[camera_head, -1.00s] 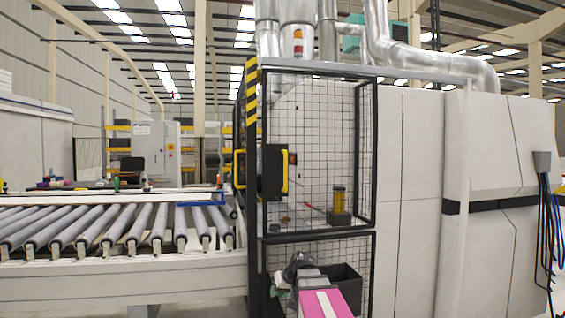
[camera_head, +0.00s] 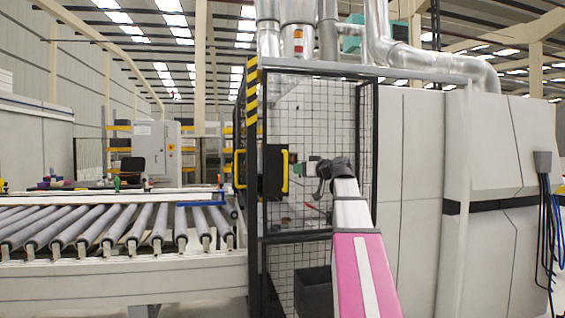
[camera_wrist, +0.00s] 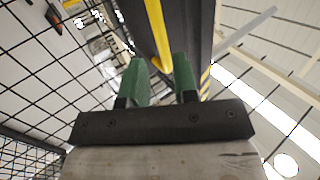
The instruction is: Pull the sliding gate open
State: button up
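The gate is a black-framed wire mesh panel (camera_head: 325,120) in the middle of the head view. A black box (camera_head: 272,172) sits at its left edge with a yellow handle (camera_head: 285,172) on its right side. My gripper (camera_head: 304,168) is raised in front of the mesh, just right of this handle and pointing left at it. In the wrist view my gripper (camera_wrist: 162,82) has two green fingers spread apart with a gap between them. The yellow handle (camera_wrist: 158,35) shows beyond the fingertips, in line with the gap. I see no grip on it.
A black-and-yellow striped post (camera_head: 251,95) stands left of the gate. A roller conveyor (camera_head: 120,228) runs to the left. White machine panels (camera_head: 412,180) stand to the right. A dark bin (camera_head: 313,290) sits low behind the mesh.

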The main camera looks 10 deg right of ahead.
aim_at(282, 160)
jog(key=shift+t, duration=0.3)
jog(key=w+a+r, duration=0.1)
jog(key=w, duration=0.1)
jog(key=w+a+r, duration=0.1)
jog(key=w+a, duration=0.1)
jog(key=w, duration=0.1)
jog(key=w+a+r, duration=0.1)
jog(key=w+a, duration=0.1)
jog(key=w, duration=0.1)
jog(key=shift+w+a, duration=0.2)
grip_shut()
